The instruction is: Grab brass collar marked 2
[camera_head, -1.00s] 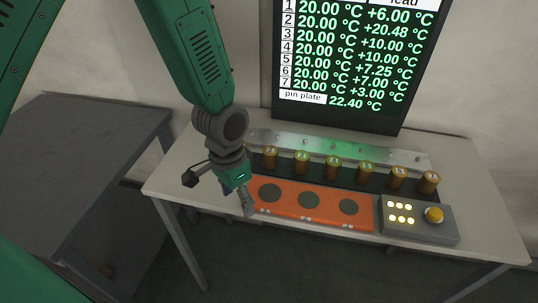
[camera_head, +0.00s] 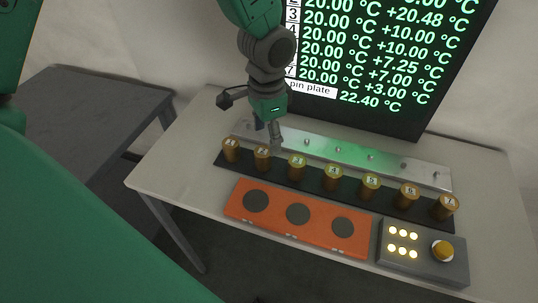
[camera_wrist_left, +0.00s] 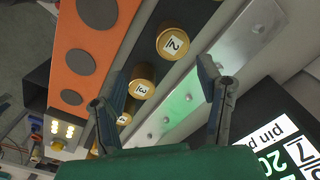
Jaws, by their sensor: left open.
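The brass collar marked 2 (camera_head: 262,158) stands upright second from the left in a row on a dark strip. In the left wrist view, collar 2 (camera_wrist_left: 173,43) shows its label just beyond the fingertips. My left gripper (camera_head: 267,136) is open and empty, pointing down above and slightly behind collar 2 in the head view. In the left wrist view, my left gripper's fingers (camera_wrist_left: 164,67) are spread, with collar 3 (camera_wrist_left: 142,82) partly beside the left finger. No contact with a collar shows. My right gripper is not in view.
Collar 1 (camera_head: 231,149) and collar 3 (camera_head: 297,168) stand close on either side. Behind the row runs a metal pin plate (camera_head: 340,153). In front lie an orange plate (camera_head: 276,222) with dark discs and a button box (camera_head: 422,252). A screen (camera_head: 390,60) stands behind.

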